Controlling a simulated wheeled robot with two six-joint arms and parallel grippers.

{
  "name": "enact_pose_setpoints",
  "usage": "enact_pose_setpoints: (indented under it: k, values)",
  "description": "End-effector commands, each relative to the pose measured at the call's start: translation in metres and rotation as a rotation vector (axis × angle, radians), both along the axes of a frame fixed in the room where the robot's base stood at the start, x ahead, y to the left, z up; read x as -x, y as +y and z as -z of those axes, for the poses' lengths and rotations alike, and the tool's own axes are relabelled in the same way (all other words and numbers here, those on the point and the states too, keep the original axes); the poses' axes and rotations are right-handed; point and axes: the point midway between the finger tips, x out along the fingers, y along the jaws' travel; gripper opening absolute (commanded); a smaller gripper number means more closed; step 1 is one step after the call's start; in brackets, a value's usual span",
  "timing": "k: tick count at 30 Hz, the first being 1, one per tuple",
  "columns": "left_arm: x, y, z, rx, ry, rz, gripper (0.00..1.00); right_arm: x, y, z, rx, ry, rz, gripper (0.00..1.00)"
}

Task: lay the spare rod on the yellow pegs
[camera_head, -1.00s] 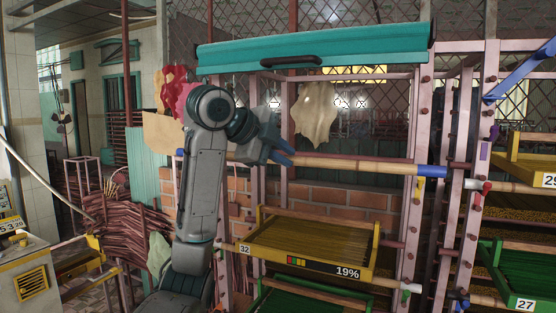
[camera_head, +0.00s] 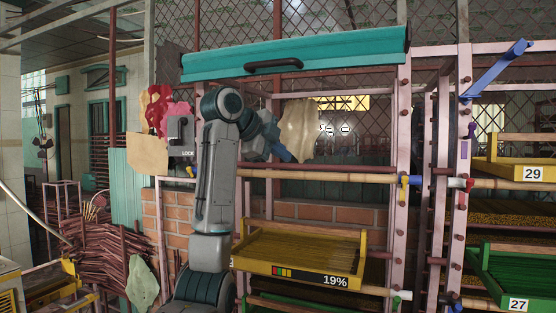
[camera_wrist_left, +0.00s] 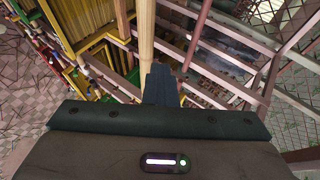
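The spare rod (camera_head: 330,176), a pale bamboo pole with a blue right end (camera_head: 415,181), lies across the front of the rack, level with a yellow peg (camera_head: 403,190) on the right post. Another yellow peg (camera_head: 192,171) shows at the left post; the rod's left end is hidden behind my arm. My left gripper (camera_head: 287,153) has its blue-grey fingers just above the rod, apparently apart from it. In the left wrist view the rod (camera_wrist_left: 147,30) runs away from the dark fingers (camera_wrist_left: 159,84); their gap is hidden. My right gripper is out of view.
A yellow tray (camera_head: 300,277) reading 19% sits below the rod. A teal roll with a black handle (camera_head: 275,65) spans the rack top. A blue bar (camera_head: 495,72) juts out at right, above the tray marked 29 (camera_head: 510,172) and the green tray marked 27 (camera_head: 500,285).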

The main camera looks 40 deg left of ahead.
Motion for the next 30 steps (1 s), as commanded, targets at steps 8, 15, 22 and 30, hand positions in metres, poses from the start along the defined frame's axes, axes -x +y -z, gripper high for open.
enact_pose_setpoints:
  k: [8,15,22,30]
  values:
    - [-0.018,0.004,0.014,-0.001,0.001,-0.001,0.00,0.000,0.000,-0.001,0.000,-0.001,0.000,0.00]
    - [-0.018,0.005,0.032,-0.001,0.000,-0.001,0.00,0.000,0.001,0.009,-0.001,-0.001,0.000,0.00]
    - [-0.019,0.004,0.038,0.000,0.001,0.000,0.00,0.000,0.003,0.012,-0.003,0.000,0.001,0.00]
    - [-0.019,0.005,0.038,0.000,0.000,0.000,0.00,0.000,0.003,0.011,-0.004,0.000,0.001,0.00]
